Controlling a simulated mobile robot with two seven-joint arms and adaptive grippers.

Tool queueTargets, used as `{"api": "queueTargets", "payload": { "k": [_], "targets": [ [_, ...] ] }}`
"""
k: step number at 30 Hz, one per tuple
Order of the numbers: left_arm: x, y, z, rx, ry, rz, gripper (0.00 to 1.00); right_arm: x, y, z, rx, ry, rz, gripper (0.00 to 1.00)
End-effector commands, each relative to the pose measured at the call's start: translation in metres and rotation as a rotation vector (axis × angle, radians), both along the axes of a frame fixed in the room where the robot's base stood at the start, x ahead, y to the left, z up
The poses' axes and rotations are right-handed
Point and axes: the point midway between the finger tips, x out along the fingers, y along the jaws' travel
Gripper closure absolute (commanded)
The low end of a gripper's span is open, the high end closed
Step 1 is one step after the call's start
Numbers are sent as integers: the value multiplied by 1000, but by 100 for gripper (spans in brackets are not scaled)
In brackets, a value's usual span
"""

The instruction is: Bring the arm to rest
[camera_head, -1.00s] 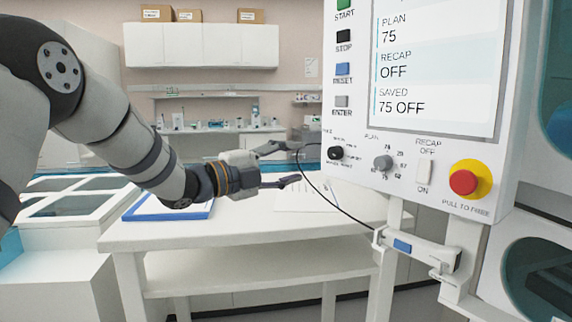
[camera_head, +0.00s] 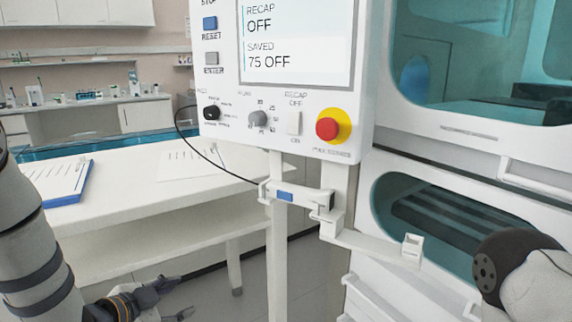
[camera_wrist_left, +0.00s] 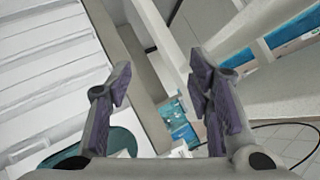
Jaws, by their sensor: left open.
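My left arm comes in at the lower left of the head view, and its gripper (camera_head: 172,300) hangs low in front of the white table, over the floor. The left gripper is open, with nothing between its fingers. In the left wrist view its two purple-padded fingers (camera_wrist_left: 160,100) are spread apart, with a gap between them. A dark round joint and pale link of my right arm show at the right edge of the head view. The right gripper is out of frame.
A control panel (camera_head: 225,135) with a red stop button (camera_head: 327,129) stands at the centre on a post. A holder (camera_head: 298,194) with a blue mark sits below it. The white table (camera_head: 150,205) bears a blue-edged board (camera_head: 58,182). A machine with teal windows (camera_head: 460,150) fills the right.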

Motion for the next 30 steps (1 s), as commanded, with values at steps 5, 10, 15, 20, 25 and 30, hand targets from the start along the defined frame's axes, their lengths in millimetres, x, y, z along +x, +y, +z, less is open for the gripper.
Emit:
{"api": "queueTargets", "payload": {
  "k": [5, 10, 15, 20, 25, 30],
  "targets": [
    [-134, -8, -118, -134, 479, 303, 53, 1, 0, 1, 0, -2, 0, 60],
    [-281, -10, -172, -153, 874, 625, 53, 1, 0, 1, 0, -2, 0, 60],
    [-375, -9, -177, -111, 1089, 842, 53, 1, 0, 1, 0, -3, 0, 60],
    [-397, -8, -175, -96, 1136, 900, 53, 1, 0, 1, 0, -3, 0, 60],
    [-395, -8, -176, -97, 1133, 898, 53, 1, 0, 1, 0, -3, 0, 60],
    [-395, -8, -176, -97, 1132, 896, 53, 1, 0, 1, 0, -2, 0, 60]
  ]
}}
